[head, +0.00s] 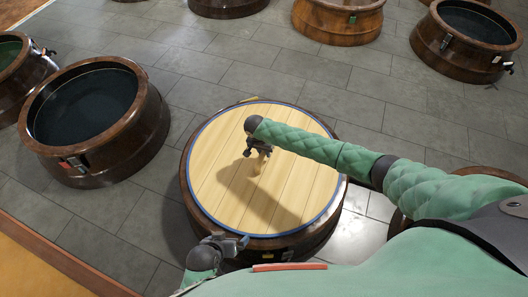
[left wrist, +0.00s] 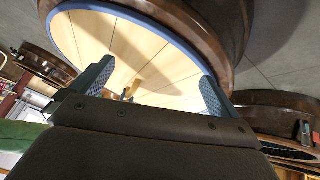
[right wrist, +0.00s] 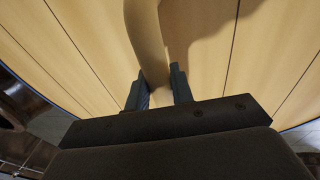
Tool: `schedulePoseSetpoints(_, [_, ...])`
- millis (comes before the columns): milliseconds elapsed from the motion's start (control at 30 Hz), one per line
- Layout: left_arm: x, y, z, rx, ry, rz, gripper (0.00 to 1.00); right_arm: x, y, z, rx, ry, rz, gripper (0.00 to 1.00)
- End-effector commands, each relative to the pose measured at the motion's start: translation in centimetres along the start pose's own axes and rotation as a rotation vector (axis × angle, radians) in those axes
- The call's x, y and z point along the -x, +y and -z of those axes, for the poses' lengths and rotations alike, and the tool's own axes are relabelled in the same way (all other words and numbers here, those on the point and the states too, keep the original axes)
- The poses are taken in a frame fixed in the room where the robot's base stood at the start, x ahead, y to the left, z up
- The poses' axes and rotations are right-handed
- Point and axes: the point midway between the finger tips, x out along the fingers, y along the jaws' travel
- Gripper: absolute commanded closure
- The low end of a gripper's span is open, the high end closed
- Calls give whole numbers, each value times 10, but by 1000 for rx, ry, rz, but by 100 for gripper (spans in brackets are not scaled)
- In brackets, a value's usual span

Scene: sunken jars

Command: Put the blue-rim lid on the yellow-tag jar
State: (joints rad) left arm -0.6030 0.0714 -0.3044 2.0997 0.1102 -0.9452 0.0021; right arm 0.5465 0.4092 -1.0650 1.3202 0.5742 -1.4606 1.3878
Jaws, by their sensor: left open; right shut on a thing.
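The blue-rim lid (head: 215,180), a pale plank disc, covers the mouth of the dark brown jar (head: 325,228) in the head view's middle. Whether it rests fully down or hovers slightly I cannot tell. My right gripper (head: 260,150) is shut on the lid's wooden handle (right wrist: 146,35), also seen in the right wrist view. My left gripper (head: 232,243) is open and empty at the jar's near edge; the left wrist view shows the lid (left wrist: 110,45) between its spread fingers. A small yellowish piece (head: 248,100) shows at the jar's far rim; whether it is the yellow tag is unclear.
An open jar (head: 105,165) with a red tag (head: 72,163) and dark liquid stands at left. More jars stand behind, one with a green tag (head: 352,18), another open at far right (head: 455,55). Grey tiled floor (head: 290,70) lies clear between them.

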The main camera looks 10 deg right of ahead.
Motion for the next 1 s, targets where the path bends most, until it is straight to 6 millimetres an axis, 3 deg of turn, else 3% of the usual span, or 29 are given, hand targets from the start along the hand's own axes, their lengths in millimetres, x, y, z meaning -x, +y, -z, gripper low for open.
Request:
schedulePoseSetpoints(67, [0,0,0,0,0,0,0,2,-1,1,0,1,2,100])
schedulePoseSetpoints(100, [0,0,0,0,0,0,0,2,-1,1,0,1,2,69])
schedulePoseSetpoints(200, [0,0,0,0,0,0,0,1,-1,0,0,1,2,51])
schedulePoseSetpoints(533, [2,0,1,0,-2,0,0,-2,0,-1,1,-1,-1,51])
schedulePoseSetpoints(733, [21,4,12,-3,-25,-4,0,-1,0,-1,1,-1,0,51])
schedulePoseSetpoints(1000, [25,5,14,-3,-33,-5,0,48,-1,0,1,0,3,51])
